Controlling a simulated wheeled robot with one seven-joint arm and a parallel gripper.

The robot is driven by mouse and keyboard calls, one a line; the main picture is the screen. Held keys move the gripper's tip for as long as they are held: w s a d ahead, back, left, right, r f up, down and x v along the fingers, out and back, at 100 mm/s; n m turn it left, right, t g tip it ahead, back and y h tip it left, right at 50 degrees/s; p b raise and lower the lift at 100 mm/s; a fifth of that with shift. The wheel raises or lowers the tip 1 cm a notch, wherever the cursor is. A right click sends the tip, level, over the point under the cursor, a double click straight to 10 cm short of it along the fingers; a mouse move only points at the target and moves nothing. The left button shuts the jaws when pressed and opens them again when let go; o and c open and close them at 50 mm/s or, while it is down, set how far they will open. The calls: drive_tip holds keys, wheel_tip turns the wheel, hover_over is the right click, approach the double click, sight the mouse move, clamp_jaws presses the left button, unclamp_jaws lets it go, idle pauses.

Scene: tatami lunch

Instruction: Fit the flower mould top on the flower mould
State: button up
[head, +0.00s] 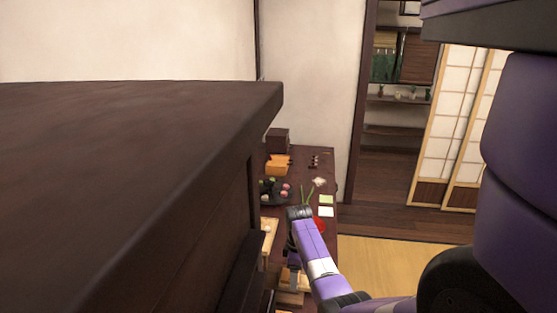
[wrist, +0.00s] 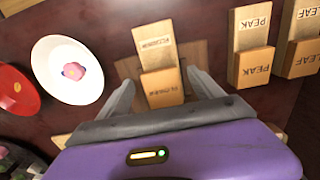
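In the wrist view, a light wooden piece (wrist: 155,42) with a small label, which I read as FLOWER, lies beyond my gripper. A second labelled wooden block (wrist: 163,90) sits at its near end, between my fingers. I cannot tell for certain which is the mould and which is its top. My gripper (wrist: 160,82) is open, with one finger on each side of the near block and visible gaps on both sides. In the head view, pale wooden pieces (head: 292,298) show below my forearm, too small to tell apart.
In the wrist view, similar wooden sets marked PEAK (wrist: 255,68) and LEAF (wrist: 303,58) stand to the right. A white plate (wrist: 88,82) with a pink sweet and a red dish (wrist: 15,90) lie left. In the head view, a large dark cabinet (head: 130,150) fills the left.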

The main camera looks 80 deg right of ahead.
drive_tip(key=shift+f, duration=0.3)
wheel_tip(320, 180, up, 8)
drive_tip(key=shift+s+a+r, duration=0.1)
drive_tip(key=shift+a, duration=0.05)
idle(0.3)
drive_tip(key=shift+s+d, duration=0.1)
drive_tip(key=shift+d, duration=0.2)
